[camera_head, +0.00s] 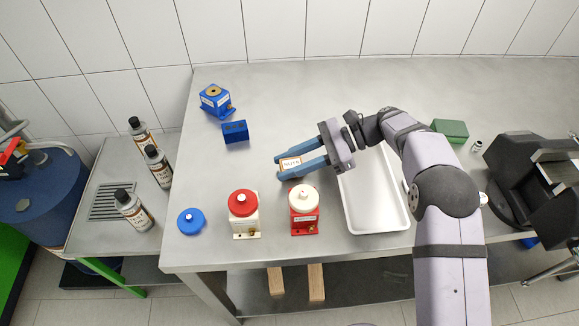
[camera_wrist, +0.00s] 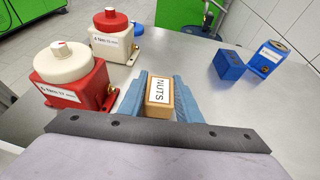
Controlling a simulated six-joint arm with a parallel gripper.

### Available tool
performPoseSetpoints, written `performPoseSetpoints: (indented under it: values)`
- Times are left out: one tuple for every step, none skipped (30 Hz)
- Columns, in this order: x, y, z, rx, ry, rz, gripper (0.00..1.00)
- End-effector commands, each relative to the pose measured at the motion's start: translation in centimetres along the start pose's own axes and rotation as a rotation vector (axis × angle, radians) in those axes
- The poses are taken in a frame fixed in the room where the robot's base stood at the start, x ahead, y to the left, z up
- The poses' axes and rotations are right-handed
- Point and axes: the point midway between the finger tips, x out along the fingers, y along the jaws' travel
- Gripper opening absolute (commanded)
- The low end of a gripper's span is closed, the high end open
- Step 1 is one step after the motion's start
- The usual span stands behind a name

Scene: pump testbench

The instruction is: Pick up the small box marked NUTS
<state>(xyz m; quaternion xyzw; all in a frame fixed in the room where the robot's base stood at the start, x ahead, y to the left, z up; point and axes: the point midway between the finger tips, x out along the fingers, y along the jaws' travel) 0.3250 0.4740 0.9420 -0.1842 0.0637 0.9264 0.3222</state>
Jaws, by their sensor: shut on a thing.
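The small box marked NUTS (camera_wrist: 158,95) is tan with a white label. It sits between the two blue fingers of my gripper (camera_wrist: 160,90) in the wrist view, and the fingers are shut on it. In the head view, the box (camera_head: 291,163) shows between the fingertips of my gripper (camera_head: 300,160), over the steel table left of the white tray. Its underside is hidden, so I cannot tell whether it touches the table.
A white tray (camera_head: 347,205) lies under my arm. Red-and-white pumps (camera_head: 304,222) (camera_head: 244,228) and a blue round cap (camera_head: 191,221) stand near the front edge. A blue pump (camera_head: 214,98) and blue block (camera_head: 235,131) stand further back. A green box (camera_head: 450,128) is at right. The back middle is clear.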

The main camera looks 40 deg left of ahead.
Motion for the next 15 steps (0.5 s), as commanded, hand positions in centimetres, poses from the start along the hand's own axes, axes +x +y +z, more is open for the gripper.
performPoseSetpoints:
  values:
    - [-0.2, 0.0, 0.6, -0.002, 0.000, -0.001, 0.09]
    - [-0.4, 0.0, 1.0, -0.003, 0.000, -0.001, 0.09]
    - [-0.6, 0.0, 1.5, -0.004, 0.001, -0.002, 0.09]
    - [-0.8, 0.0, 1.9, -0.004, 0.001, -0.002, 0.09]
    - [-1.0, -0.1, 2.4, -0.004, 0.001, -0.002, 0.09]
    - [-1.3, 0.0, 3.1, -0.005, 0.001, -0.002, 0.09]
    - [-1.5, 0.0, 3.6, -0.004, 0.001, -0.001, 0.09]
    - [-1.7, 0.0, 4.1, -0.004, 0.001, -0.002, 0.09]
    - [-1.9, 0.0, 4.7, -0.004, 0.001, -0.002, 0.09]
    - [-2.1, 0.0, 5.1, -0.003, 0.001, -0.002, 0.09]
    - [-2.3, 0.0, 5.5, -0.003, 0.001, -0.002, 0.09]
    - [-2.5, 0.0, 6.1, -0.003, 0.000, -0.001, 0.09]
    - [-2.7, 0.0, 6.4, -0.002, 0.000, -0.001, 0.09]
    - [-2.8, 0.0, 6.8, -0.002, 0.000, -0.001, 0.09]
    - [-3.0, 0.0, 7.2, -0.002, 0.000, -0.002, 0.09]
